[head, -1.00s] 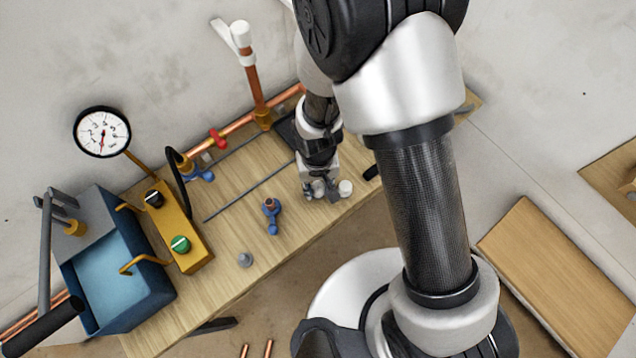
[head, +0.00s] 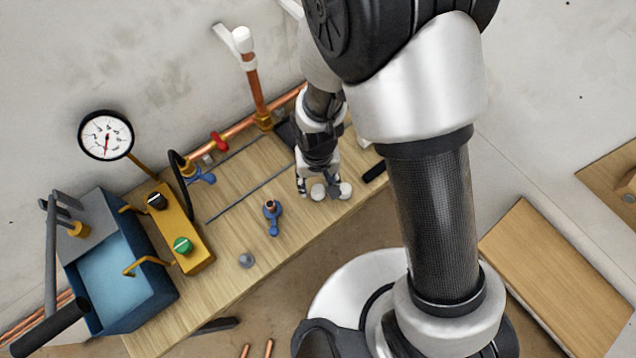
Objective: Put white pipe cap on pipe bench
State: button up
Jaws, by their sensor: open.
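My gripper (head: 318,187) is open, pointing down at the right part of the wooden bench (head: 235,215). Its fingers are spread. A small pale, rounded piece (head: 318,192) shows between the fingers; I cannot tell if they touch it. A small white cap (head: 346,190) is on the bench just right of the right finger, close to it. An upright copper pipe (head: 256,88) stands at the back of the bench with a white top (head: 243,40). How the pieces beside the fingers rest is partly hidden by my gripper.
A blue valve (head: 272,217) and a grey fitting (head: 246,260) stand on the bench left of my gripper. A thin rod (head: 250,195) lies behind them. A blue pump tank (head: 115,265) and yellow manifold (head: 180,228) fill the left end. A black item (head: 374,171) lies right.

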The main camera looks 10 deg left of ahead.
notch_tip(320, 180, up, 8)
jog(key=p, duration=0.2)
jog(key=shift+r, duration=0.2)
notch_tip(320, 180, up, 7)
jog(key=t, duration=0.1)
send_over(318, 188)
jog(key=w+d, duration=0.2)
jog(key=d, duration=0.2)
jog(key=s+d+r+m+t, duration=0.2)
jog(key=s+d+r+m, duration=0.1)
jog(key=d+r, duration=0.9)
jog(key=s+d+r+m+t, duration=0.1)
jog(key=s+d+r, duration=0.4)
jog(key=s+r, duration=0.1)
jog(key=shift+s+r+t, duration=0.3)
jog(key=shift+s, duration=0.15)
jog(key=shift+f+b, duration=1)
jog(key=shift+f, duration=0.1)
